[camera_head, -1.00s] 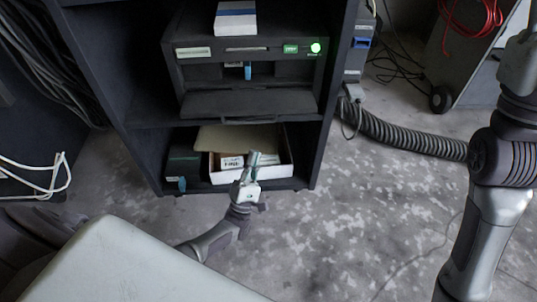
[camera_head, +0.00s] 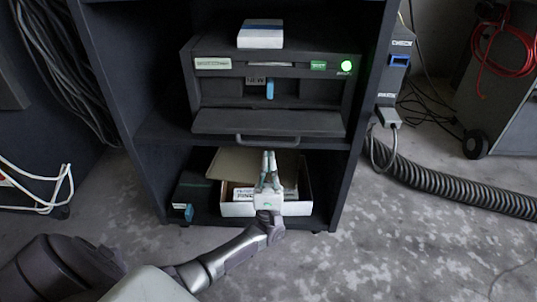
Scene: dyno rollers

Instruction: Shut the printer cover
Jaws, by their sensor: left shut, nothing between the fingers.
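The dark printer (camera_head: 215,88) stands on the upper shelf of a black cabinet. Its front cover (camera_head: 267,122) is folded down and open, jutting towards me, with a curved handle (camera_head: 267,144) along its front edge. A blue tab (camera_head: 270,90) shows inside the opening above the cover. My left gripper (camera_head: 268,156) is shut and empty. It points up just below the handle, in front of the lower shelf. I cannot tell whether its tips touch the handle. My right gripper is out of view.
A blue-and-white box (camera_head: 260,36) rests on the printer. The lower shelf holds an open white carton (camera_head: 238,209) and a dark box (camera_head: 190,197). A corrugated hose (camera_head: 450,190) runs across the floor at right. The floor in front is clear.

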